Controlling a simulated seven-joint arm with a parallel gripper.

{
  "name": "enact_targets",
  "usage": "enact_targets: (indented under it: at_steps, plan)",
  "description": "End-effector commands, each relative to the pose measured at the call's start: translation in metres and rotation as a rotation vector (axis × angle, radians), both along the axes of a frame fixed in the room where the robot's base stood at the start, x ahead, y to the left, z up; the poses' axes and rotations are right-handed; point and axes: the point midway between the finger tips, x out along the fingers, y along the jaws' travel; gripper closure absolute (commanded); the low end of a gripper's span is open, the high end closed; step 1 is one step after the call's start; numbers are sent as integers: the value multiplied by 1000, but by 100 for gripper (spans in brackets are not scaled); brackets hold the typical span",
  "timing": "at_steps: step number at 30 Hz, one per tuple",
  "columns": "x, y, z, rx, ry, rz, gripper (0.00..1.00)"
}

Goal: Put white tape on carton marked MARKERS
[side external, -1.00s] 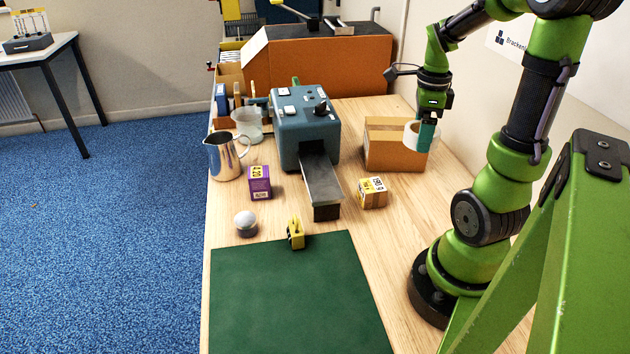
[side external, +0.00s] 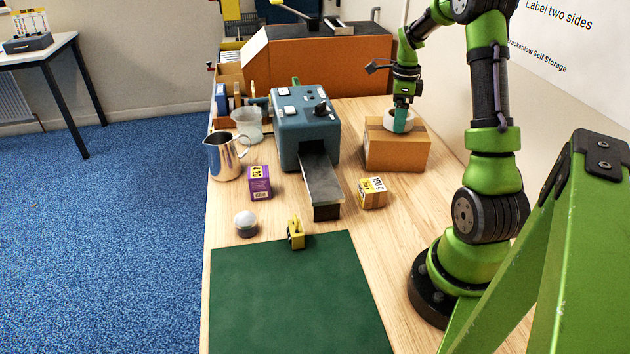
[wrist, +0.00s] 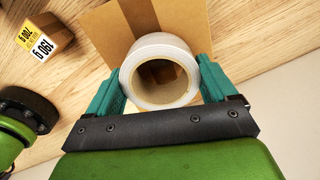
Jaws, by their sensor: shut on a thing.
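My gripper (side external: 401,122) is shut on a roll of white tape (side external: 390,121), with one teal finger on each side of it in the wrist view (wrist: 160,88). The roll's open core faces the wrist camera. A plain brown carton (side external: 396,152) stands on the bench below, and it also shows behind the roll in the wrist view (wrist: 190,22). The roll is over the carton's top; I cannot tell whether it touches. No MARKERS lettering is readable on the faces I see.
A small labelled box (side external: 373,193) stands in front of the carton. A blue-grey machine (side external: 305,125) with a chute is to its left. A purple box (side external: 260,182), a metal jug (side external: 222,157) and a green mat (side external: 290,300) lie further left and forward.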

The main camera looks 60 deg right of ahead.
Motion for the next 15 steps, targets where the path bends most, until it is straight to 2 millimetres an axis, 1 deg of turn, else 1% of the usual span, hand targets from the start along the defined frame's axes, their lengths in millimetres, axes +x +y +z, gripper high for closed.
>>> enact_targets:
  at_steps: [2,9,13,14,15]
  plan:
    - [0,0,-6,0,0,0,46]
    - [0,0,-6,-1,0,0,46]
    - [0,0,-9,-1,0,0,46]
    - [0,0,-9,-1,0,0,12]
    - [0,0,-9,-1,0,0,6]
